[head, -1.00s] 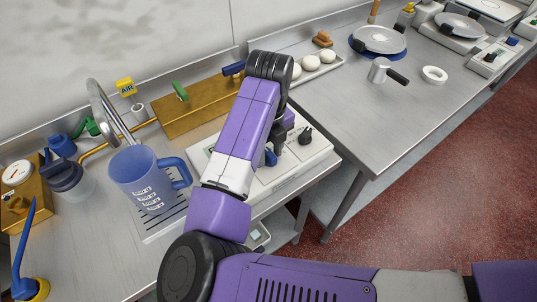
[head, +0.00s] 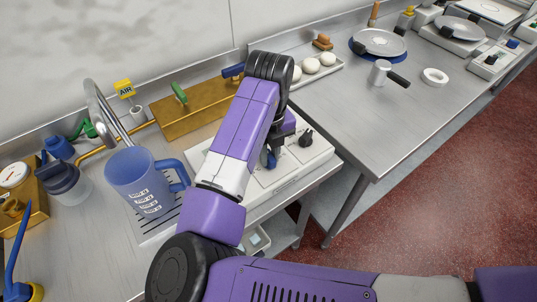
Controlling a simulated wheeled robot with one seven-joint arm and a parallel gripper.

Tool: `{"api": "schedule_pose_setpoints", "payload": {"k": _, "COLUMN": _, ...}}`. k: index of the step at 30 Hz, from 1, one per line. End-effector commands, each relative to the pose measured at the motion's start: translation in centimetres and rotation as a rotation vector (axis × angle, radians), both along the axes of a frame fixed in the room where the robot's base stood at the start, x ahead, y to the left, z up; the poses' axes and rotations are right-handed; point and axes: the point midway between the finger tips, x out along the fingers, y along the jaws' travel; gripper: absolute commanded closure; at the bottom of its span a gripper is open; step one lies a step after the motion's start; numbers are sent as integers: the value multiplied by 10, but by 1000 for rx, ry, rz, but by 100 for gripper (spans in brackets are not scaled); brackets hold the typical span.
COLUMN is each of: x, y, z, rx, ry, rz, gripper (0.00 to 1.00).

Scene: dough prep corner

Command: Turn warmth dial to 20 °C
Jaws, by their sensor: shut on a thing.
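A white control panel (head: 290,172) sits on the steel counter, partly behind my arm. It carries a dark knob (head: 305,138) on its right side and a blue knob (head: 270,158) near its middle, mostly covered by my arm. My gripper (head: 273,150) is down over the panel at the blue knob and shut on it. The fingertips are largely hidden by the purple arm. I cannot read the dial markings, nor tell which way the blue knob points.
A blue measuring jug (head: 140,180) stands left of my arm, under a curved metal tap (head: 98,105). A brass box (head: 185,108) with a green handle is behind the panel. A tray of dough balls (head: 322,73) is beyond.

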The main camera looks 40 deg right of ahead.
Motion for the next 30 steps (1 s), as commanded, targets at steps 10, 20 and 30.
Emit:
{"api": "schedule_pose_setpoints", "payload": {"k": 10, "x": 0, "y": 0, "z": 0, "rx": 1, "ry": -1, "rz": -126, "gripper": 100}}
{"api": "schedule_pose_setpoints", "payload": {"k": 20, "x": 1, "y": 0, "z": -2, "rx": 1, "ry": -2, "rz": -190, "gripper": 100}}
{"api": "schedule_pose_setpoints", "payload": {"k": 30, "x": 1, "y": 0, "z": -1, "rx": 0, "ry": -2, "rz": -409, "gripper": 100}}
